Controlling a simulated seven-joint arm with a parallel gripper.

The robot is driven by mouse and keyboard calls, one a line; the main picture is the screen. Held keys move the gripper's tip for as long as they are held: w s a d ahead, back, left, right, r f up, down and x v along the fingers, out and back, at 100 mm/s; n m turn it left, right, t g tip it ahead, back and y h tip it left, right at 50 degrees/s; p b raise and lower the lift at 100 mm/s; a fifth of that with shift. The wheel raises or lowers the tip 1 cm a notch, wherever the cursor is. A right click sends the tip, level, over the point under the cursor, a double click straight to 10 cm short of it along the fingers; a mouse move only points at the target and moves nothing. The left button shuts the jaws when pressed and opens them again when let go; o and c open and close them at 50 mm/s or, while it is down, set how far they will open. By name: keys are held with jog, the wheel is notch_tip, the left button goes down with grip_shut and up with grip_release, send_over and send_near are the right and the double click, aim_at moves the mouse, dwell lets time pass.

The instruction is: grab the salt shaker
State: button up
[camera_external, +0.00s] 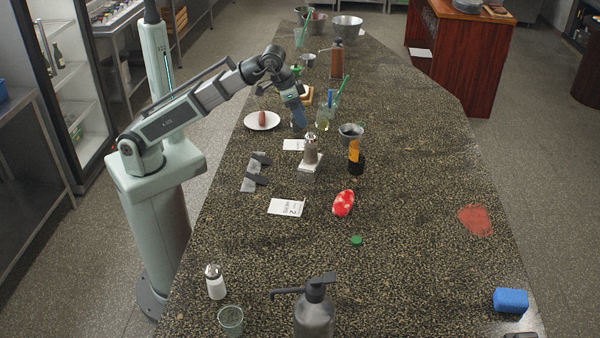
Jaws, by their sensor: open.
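A salt shaker (215,285) with a metal cap and white contents stands upright near the counter's left edge, at the front left. A second shaker (311,152) with a metal top and brownish body stands on a small light block in the middle of the counter. My gripper (299,122) is open, pointing down over the counter's far left part, well away from the salt shaker. Its fingertips are small and partly hard to make out near a white plate (251,126) holding a sausage.
A clear cup (231,320) stands just in front of the salt shaker, and a dark pump bottle (315,310) to its right. A white card (287,207), a red-and-white item (344,203) and a dark bottle with an orange label (356,157) lie or stand mid-counter. The counter's right side is mostly clear.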

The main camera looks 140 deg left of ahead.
jog(key=m+h, duration=0.8)
jog(key=m, duration=1.5)
send_near(213, 280)
jog(key=shift+s+a+f+x, duration=0.15)
jog(key=shift+s+x, duration=0.15)
jog(key=shift+x, duration=1.6)
jog(key=shift+s+a+f+x, duration=0.15)
jog(key=shift+s+x, duration=0.1)
jog(key=shift+x, duration=1.65)
jog(key=shift+s+a+f+x, duration=0.1)
jog(key=shift+s+a+x, duration=0.15)
jog(key=shift+x, duration=1.6)
jog(key=shift+c, duration=0.5)
jog(key=c, duration=1.2)
